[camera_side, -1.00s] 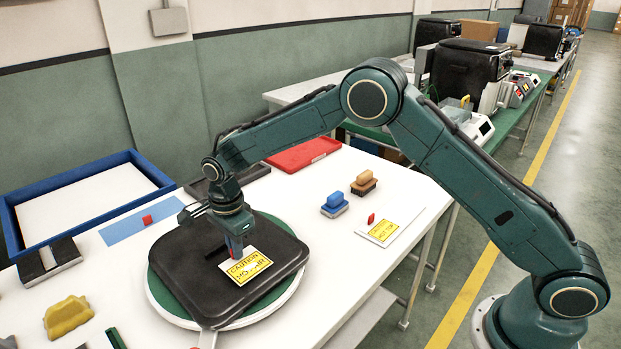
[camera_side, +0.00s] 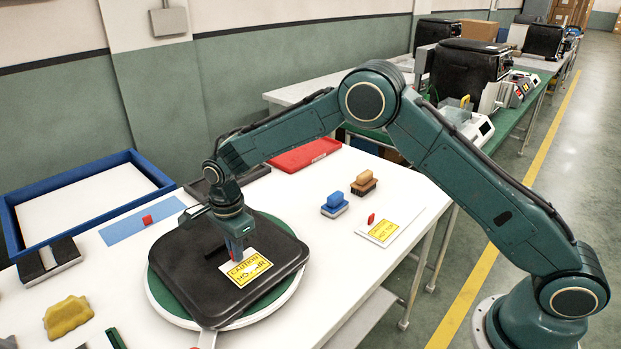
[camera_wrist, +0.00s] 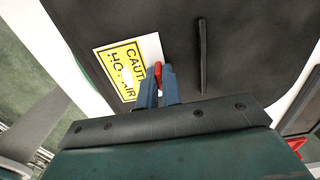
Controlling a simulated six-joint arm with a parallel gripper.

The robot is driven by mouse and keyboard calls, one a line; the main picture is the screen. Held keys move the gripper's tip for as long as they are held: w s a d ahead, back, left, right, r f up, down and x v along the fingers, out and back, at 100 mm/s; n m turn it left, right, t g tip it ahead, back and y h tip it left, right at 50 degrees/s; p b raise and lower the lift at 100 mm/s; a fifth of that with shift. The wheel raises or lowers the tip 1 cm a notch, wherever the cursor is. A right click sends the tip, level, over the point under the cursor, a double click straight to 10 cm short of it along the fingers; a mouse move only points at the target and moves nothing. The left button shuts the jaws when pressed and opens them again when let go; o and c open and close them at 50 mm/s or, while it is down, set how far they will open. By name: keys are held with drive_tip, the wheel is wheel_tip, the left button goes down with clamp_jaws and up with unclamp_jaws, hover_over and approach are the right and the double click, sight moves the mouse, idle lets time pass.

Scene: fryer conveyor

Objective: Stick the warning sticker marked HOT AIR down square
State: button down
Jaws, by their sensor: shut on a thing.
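The yellow and white HOT AIR caution sticker (camera_side: 250,267) is over the front part of a black panel (camera_side: 190,262). It also shows in the wrist view (camera_wrist: 122,66), where part of its lettering is obscured. My gripper (camera_side: 236,256) is at the sticker's back edge, pointing down. In the wrist view its blue fingers (camera_wrist: 160,78) are shut on a small red tab (camera_wrist: 158,69) at the sticker's white edge. I cannot tell whether the sticker's whole underside touches the panel. A raised dark bar (camera_wrist: 202,55) is beside it on the panel.
The panel rests on a round green and white turntable (camera_side: 165,306). A second caution sticker (camera_side: 383,231) lies on a white sheet to the right. Blue (camera_side: 334,205) and brown (camera_side: 364,184) brushes, a red tray (camera_side: 303,155) and a blue-walled tray (camera_side: 12,222) stand around. The table's right front is clear.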

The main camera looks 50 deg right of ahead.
drive_tip(key=c, duration=0.9)
unclamp_jaws()
drive_tip(key=shift+f, duration=0.1)
drive_tip(key=shift+c, duration=0.2)
drive_tip(key=shift+r, duration=0.2)
drive_tip(key=shift+r, duration=3.35)
